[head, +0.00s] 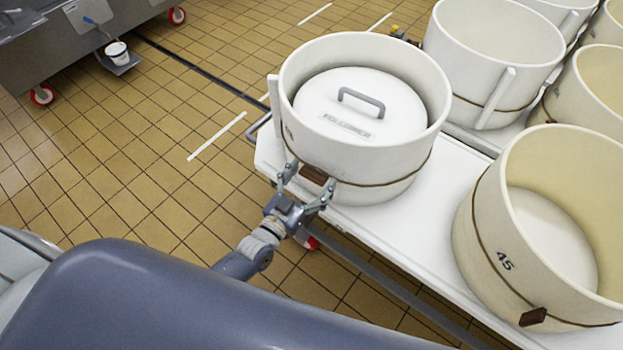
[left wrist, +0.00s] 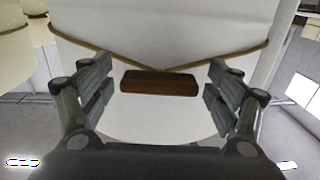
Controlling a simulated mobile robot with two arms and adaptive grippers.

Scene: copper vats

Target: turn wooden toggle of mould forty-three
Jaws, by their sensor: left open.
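A white round mould (head: 372,165) with a lid inside stands near the left end of the white table in the head view. Its number is not readable. A brown cord runs around it, with a brown wooden toggle (head: 314,175) at its front. My left gripper (head: 305,181) is open at this toggle, with a finger on either side. In the left wrist view the toggle (left wrist: 160,83) lies level between the open fingers (left wrist: 160,85), apart from both, with the cord (left wrist: 90,52) slanting to it from each side. My right gripper is not in view.
The lid (head: 360,105) has a grey handle. A mould marked 45 (head: 480,240), with its own toggle (head: 532,317), stands to the right. Several more moulds stand behind. The white table (head: 400,225) has bare room between the near moulds. Tiled floor lies left.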

